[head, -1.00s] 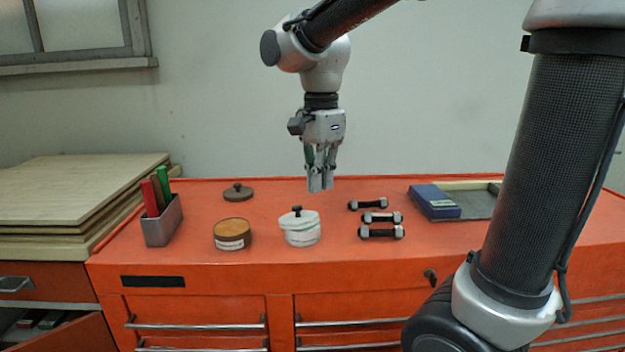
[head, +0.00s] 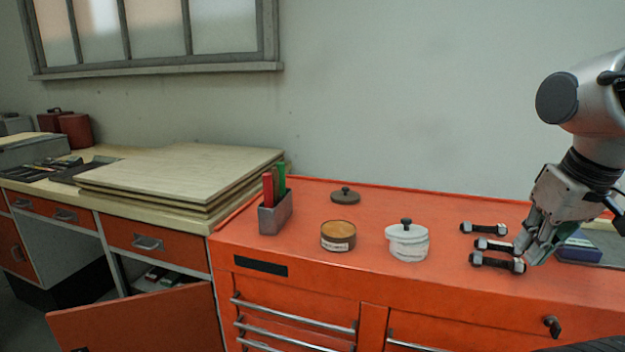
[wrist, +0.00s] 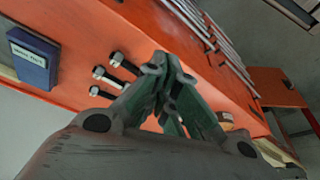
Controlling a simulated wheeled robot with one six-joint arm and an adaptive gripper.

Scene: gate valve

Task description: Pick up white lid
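The white lid (head: 406,230) has a dark knob and sits on top of a white round pot (head: 409,248) on the orange cabinet in the head view. My gripper (head: 530,252) is well to the right of the lid, tilted, by the right ends of the small dumbbells. In the wrist view the fingers of my gripper (wrist: 168,62) meet at their tips, with nothing seen between them. I cannot make out the lid in the wrist view; my fingers block part of it.
Several dumbbells (head: 497,262) lie between the pot and my gripper. A brown jar (head: 338,237), a dark lid (head: 345,196) and a metal holder (head: 275,214) stand left of the pot. A blue box (wrist: 32,60) lies beyond the dumbbells. The cabinet top around the pot is clear.

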